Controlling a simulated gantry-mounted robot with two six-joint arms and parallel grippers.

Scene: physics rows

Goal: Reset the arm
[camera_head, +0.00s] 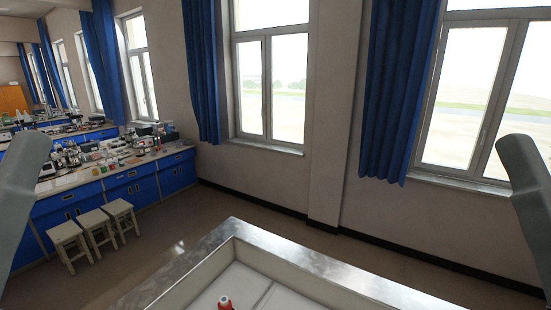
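Part of my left arm (22,195) comes in at the left edge as a grey link. Part of my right arm (527,190) shows as a grey link at the right edge. Neither gripper is in the picture, so I cannot see whether they are open, shut or holding anything.
A metal-rimmed tray-like table (262,242) fills the bottom middle, with a small red object (225,302) cut off by the lower edge. Blue lab benches (135,185) with equipment and several stools (66,243) stand at the left. Windows and blue curtains (397,90) line the wall.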

